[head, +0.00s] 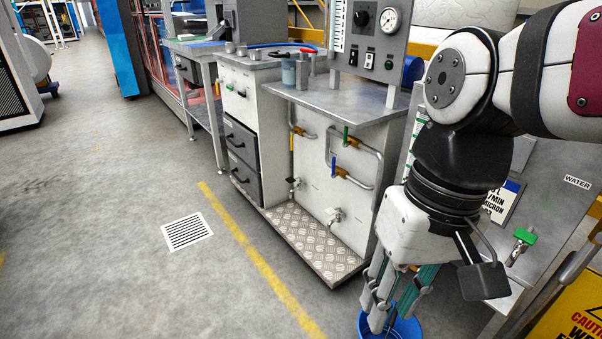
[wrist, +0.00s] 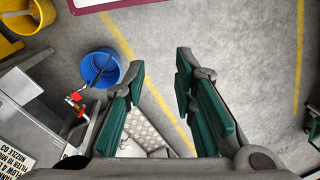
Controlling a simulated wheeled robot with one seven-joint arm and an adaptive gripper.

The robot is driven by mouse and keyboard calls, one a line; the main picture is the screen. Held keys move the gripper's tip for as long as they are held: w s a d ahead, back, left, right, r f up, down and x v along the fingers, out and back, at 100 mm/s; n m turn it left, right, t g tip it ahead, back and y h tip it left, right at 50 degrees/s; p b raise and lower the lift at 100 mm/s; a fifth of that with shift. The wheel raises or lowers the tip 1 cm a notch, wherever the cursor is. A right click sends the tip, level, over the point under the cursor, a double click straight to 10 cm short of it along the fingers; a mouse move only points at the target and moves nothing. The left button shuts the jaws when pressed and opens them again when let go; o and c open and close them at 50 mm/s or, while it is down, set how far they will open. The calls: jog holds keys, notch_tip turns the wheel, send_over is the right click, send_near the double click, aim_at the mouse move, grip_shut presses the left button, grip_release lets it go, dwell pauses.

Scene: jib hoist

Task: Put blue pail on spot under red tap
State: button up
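The blue pail (head: 409,328) is partly hidden behind my gripper (head: 390,312) at the bottom of the head view. In the wrist view the pail (wrist: 100,66) appears whole, open side up, with a dark handle across it. My gripper (wrist: 161,72) is open; its green-padded fingers are spread and empty, and the pail lies to their left, apart from them. A tap with a red handle (wrist: 76,97) shows in the wrist view just below and left of the pail. The head view does not show that tap. I cannot make out a spot under it.
A green-handled tap (head: 525,236) sits on the panel at right. A yellow caution sign (head: 580,310) stands at the lower right. A steel-topped bench (head: 345,98) with pipes and a tread-plate base (head: 310,240) is ahead.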

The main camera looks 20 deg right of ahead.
jog(key=shift+n+h, duration=0.6)
jog(key=shift+h, duration=0.2)
jog(key=s, duration=0.2)
jog(key=s+d, duration=0.1)
jog(key=s, duration=0.2)
jog(key=shift+s+d+r, duration=0.1)
jog(key=shift+s+d, duration=0.15)
jog(key=shift+s, duration=0.1)
notch_tip(320, 180, up, 32)
jog(key=t+p, duration=0.4)
jog(key=p, duration=2.6)
jog(key=shift+d+r, duration=0.2)
jog(key=shift+d, duration=0.05)
jog(key=shift+w, duration=0.1)
